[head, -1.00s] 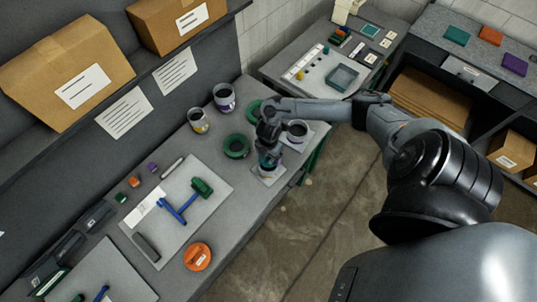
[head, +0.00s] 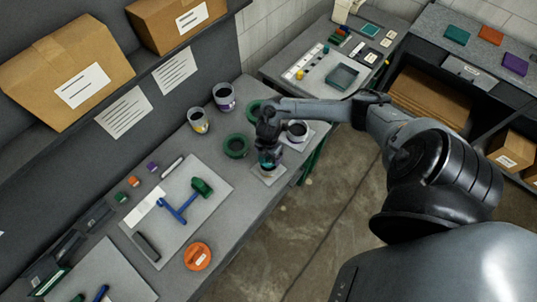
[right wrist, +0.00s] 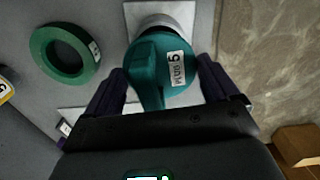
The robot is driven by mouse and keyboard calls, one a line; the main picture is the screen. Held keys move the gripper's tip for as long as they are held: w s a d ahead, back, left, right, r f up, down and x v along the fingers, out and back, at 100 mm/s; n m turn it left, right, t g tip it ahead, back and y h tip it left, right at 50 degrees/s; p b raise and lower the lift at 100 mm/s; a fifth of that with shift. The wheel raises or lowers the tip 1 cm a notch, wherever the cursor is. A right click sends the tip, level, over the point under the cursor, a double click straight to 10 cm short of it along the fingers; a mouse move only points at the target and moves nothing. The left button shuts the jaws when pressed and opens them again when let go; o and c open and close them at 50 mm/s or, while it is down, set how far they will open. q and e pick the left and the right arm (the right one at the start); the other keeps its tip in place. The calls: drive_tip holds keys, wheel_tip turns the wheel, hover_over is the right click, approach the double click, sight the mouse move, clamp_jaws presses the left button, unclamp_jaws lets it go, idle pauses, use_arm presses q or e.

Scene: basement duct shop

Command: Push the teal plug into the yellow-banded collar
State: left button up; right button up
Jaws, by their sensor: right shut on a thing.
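The teal plug (right wrist: 160,70), with a white label, is between the fingers of my right gripper (right wrist: 158,88), which is shut on it. In the head view the right gripper (head: 268,153) holds the plug over a small pale plate (head: 266,178) near the bench's front edge. A pale round rim shows beyond the plug in the wrist view; I cannot tell whether the two touch. The yellow-banded collar (head: 199,122) stands upright farther back on the bench, open at the top. Its edge shows at the left of the wrist view (right wrist: 5,88). My left gripper is not in view.
A green ring (head: 236,146) lies between gripper and yellow-banded collar. A purple-banded collar (head: 224,97) and another dark-topped collar (head: 297,132) stand nearby. A pale mat (head: 207,217) with a blue-and-green tool (head: 180,212) and an orange disc (head: 197,256) lie to the left.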

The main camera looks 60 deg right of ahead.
sight(268, 157)
idle(0.3)
drive_tip(key=shift+f+b, duration=0.3)
drive_tip(key=shift+f, duration=0.05)
drive_tip(key=shift+f+b, duration=0.5)
drive_tip(key=shift+f, duration=0.15)
drive_tip(key=shift+f+b, duration=0.8)
drive_tip(key=shift+f, duration=0.3)
drive_tip(key=o, duration=0.9)
drive_tip(key=shift+o, duration=0.2)
drive_tip(key=shift+r, duration=0.1)
wheel_tip(268, 157, up, 11)
drive_tip(key=shift+f, duration=0.2)
